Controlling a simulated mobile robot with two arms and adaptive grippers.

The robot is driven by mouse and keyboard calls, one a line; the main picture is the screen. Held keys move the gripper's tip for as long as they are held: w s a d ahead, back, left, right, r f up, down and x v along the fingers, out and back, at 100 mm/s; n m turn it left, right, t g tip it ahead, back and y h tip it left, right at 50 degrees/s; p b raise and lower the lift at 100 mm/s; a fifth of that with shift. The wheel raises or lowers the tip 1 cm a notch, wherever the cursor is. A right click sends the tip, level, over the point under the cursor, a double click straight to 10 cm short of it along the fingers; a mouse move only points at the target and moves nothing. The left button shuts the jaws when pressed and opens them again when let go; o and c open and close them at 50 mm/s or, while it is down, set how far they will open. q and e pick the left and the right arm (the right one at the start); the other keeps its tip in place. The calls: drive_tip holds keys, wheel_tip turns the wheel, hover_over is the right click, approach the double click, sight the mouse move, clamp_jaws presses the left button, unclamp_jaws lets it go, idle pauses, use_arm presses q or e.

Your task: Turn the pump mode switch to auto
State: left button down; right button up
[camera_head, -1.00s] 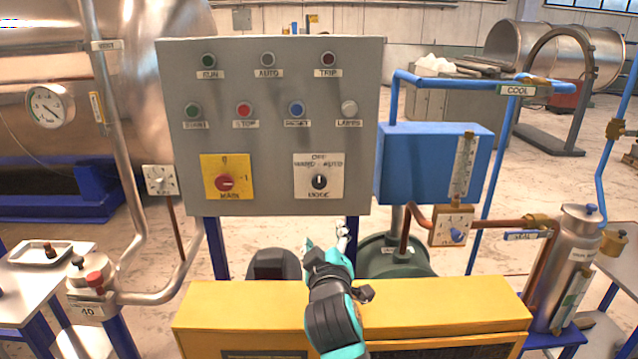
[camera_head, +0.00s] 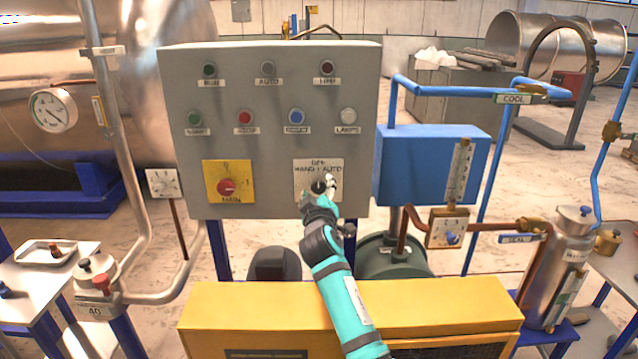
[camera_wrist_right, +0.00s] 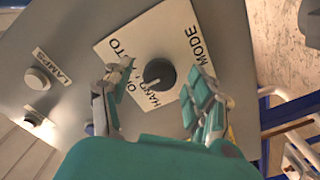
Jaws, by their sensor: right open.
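The pump mode switch (camera_wrist_right: 159,74) is a round black knob on a white plate marked OFF, HAND, AUTO and MODE. In the head view the plate (camera_head: 304,168) is at the lower right of the grey control panel (camera_head: 272,100), and my gripper partly covers the knob. My right gripper (camera_head: 320,188) is in front of the plate. In the right wrist view its two fingers (camera_wrist_right: 160,98) are open, one on each side of the knob, with gaps visible. Whether they reach to the knob's depth is unclear. My left gripper is not in view.
A yellow plate with the red main switch (camera_head: 227,187) is left of the mode plate. Buttons and lamps are above, including the white lamps button (camera_head: 348,116). A blue box (camera_head: 432,165) with pipes stands right of the panel. A yellow housing (camera_head: 250,312) is below.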

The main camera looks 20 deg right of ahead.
drive_tip(key=shift+x, duration=1.05)
